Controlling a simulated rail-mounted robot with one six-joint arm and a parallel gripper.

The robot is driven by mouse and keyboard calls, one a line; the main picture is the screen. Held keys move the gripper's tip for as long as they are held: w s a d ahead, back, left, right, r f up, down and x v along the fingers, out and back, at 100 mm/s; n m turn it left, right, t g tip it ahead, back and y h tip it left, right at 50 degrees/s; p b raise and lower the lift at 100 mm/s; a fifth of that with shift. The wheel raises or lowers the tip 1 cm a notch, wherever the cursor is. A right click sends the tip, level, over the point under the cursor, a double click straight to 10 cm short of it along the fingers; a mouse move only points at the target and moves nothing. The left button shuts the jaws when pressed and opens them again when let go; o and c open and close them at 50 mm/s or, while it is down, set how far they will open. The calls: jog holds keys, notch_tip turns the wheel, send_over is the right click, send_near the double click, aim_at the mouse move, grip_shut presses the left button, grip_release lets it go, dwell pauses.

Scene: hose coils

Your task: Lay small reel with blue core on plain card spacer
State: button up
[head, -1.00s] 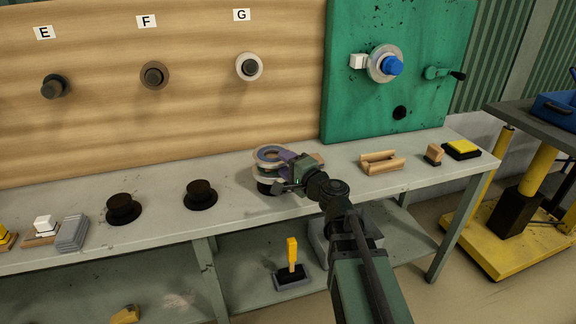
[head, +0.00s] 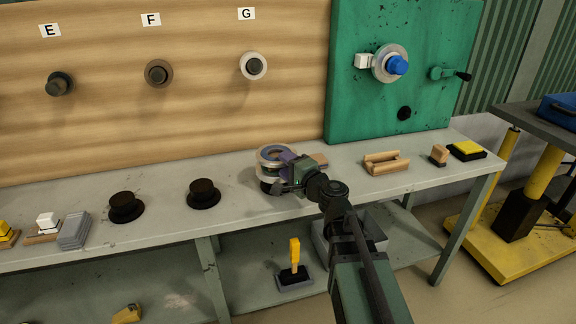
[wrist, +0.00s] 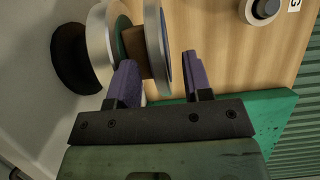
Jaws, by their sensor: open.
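A stack of round parts stands on the bench, left of my gripper (head: 281,168). In the wrist view it lies sideways: a black base, a silver-rimmed disc (wrist: 103,45) with green beside it, a brown layer (wrist: 134,48) that looks like the card spacer, and outermost a thin blue-grey reel (wrist: 158,45). This looks like the small reel; its core colour is not clear here. My gripper (wrist: 160,62) is open, with one purple finger on each side of the reel's rim. Whether a finger touches is unclear. The head view shows the reel's upper ring (head: 268,151), partly covered by a finger.
Two black stands (head: 124,207) are on the bench to the left. A wooden cradle (head: 386,163), a wooden block (head: 439,155) and a yellow-topped pad (head: 466,149) lie to the right. A green panel (head: 440,60) with a blue-tipped spindle rises behind. The front bench strip is clear.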

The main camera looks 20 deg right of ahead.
jog(key=s+a, duration=0.3)
jog(key=a, duration=0.4)
dwell(1.3)
notch_tip(320, 180, up, 20)
jog(key=p, duration=2)
